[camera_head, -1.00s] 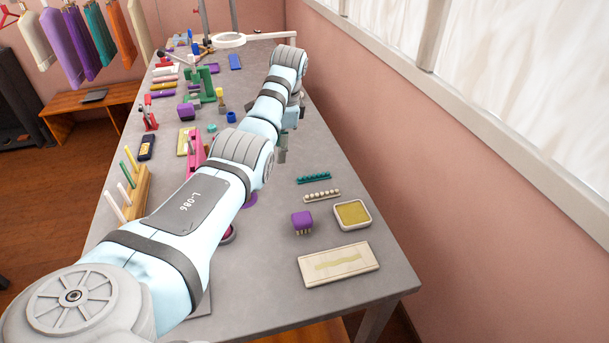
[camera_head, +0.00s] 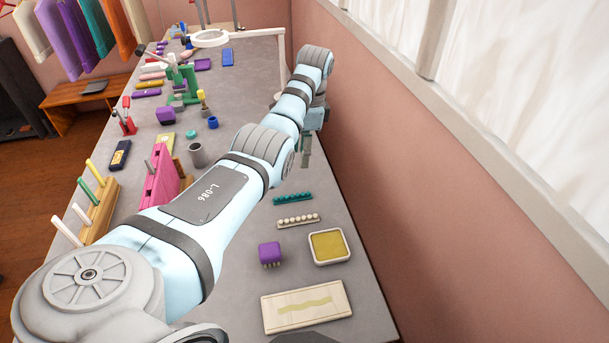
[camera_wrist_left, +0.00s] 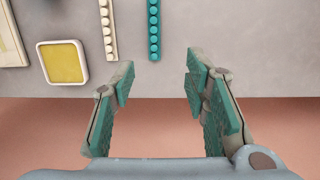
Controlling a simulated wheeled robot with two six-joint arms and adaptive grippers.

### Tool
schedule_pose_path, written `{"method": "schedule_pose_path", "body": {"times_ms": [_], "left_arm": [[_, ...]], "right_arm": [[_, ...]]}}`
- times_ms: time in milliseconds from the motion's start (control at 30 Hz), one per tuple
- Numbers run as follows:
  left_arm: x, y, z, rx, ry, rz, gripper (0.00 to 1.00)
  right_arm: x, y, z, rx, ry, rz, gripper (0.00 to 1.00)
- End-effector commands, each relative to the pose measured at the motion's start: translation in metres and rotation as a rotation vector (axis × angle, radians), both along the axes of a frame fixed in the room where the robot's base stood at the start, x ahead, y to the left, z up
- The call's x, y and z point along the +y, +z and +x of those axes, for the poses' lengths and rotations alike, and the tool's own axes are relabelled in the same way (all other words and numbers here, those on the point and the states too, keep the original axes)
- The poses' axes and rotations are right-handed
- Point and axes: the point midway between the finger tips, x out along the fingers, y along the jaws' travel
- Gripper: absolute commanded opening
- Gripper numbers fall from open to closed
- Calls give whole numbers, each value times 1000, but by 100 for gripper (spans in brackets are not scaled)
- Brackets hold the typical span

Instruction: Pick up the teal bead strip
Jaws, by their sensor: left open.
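The teal bead strip (camera_head: 293,198) lies flat on the grey table near its right edge. It also shows at the top of the left wrist view (camera_wrist_left: 154,30), running upright in the picture, with its upper end cut off. My left gripper (camera_head: 306,165) hangs beyond the strip in the head view. In the left wrist view my left gripper (camera_wrist_left: 158,75) is open and empty, its teal-padded fingers apart. The strip's lower end lies above the gap between the fingertips, apart from both. My right gripper is not in view.
A cream bead strip (camera_head: 298,220) lies beside the teal one. A yellow pad in a white tray (camera_head: 329,246), a purple brush (camera_head: 270,254) and a pale board (camera_head: 306,306) are nearer. A pink wall stands close along the table's right edge.

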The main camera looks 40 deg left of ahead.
Motion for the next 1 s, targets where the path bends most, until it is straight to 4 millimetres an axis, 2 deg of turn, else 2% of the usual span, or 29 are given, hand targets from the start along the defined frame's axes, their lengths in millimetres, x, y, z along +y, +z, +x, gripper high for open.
{"method": "schedule_pose_path", "body": {"times_ms": [233, 400, 567, 633, 700, 900, 1000], "left_arm": [[6, -62, -9, 4, 4, 1, 42], [7, -87, -11, 1, 2, 0, 42], [8, -115, -19, 4, 0, 0, 42], [9, -129, -20, 1, 0, 0, 42], [9, -135, -20, 1, 0, 1, 42], [9, -135, -20, -1, 0, 1, 40], [9, -134, -20, -1, 0, 1, 24]], "right_arm": [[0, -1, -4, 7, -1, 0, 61], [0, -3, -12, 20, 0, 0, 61], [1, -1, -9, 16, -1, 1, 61], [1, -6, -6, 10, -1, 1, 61], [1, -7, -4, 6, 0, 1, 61], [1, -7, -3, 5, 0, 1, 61], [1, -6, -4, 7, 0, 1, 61]]}}
